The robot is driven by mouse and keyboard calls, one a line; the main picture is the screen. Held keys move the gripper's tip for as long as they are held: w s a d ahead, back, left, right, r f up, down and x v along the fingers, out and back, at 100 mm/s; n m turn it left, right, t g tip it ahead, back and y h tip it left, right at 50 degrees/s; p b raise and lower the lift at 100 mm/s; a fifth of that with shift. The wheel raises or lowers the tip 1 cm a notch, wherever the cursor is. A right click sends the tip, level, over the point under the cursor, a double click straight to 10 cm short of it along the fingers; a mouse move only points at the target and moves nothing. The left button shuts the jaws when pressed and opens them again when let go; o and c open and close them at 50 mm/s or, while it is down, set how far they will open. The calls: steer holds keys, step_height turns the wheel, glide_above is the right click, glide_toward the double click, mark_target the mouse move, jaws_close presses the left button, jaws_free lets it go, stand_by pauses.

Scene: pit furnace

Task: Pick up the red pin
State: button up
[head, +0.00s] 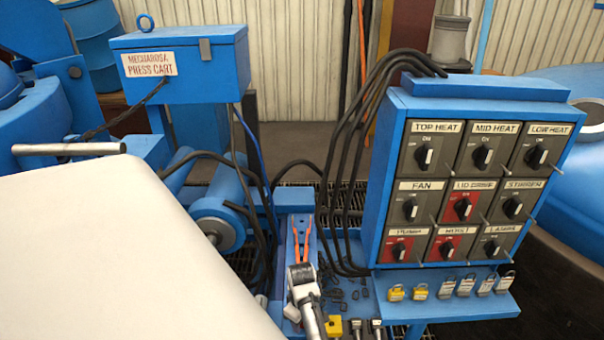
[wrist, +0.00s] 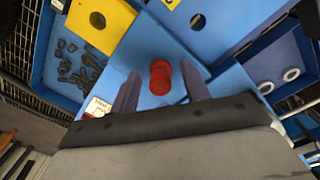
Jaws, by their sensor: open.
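The red pin (wrist: 160,77) shows in the wrist view as a short red cylinder over a blue surface (wrist: 185,42). My gripper (wrist: 160,70) is open, with one dark finger on each side of the pin. Gaps show between the pin and both fingers, so neither seems to touch it. I cannot tell how far down the fingers reach beside it. I cannot make out the pin or the gripper in the head view.
Beside the pin are a yellow plate with a hole (wrist: 97,20), a blue tray (wrist: 42,62) of small dark parts and a blue part with two white rings (wrist: 291,73). A switch panel (head: 380,180) with padlocks stands right; a press cart box (head: 195,82) stands behind.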

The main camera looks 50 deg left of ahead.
jaws_close()
steer(key=shift+r, duration=0.1)
step_height(320, 180, up, 9)
steer(key=shift+w+r+b, duration=0.1)
steer(key=shift+b, duration=0.45)
step_height(320, 180, up, 11)
steer(key=p, duration=0.7)
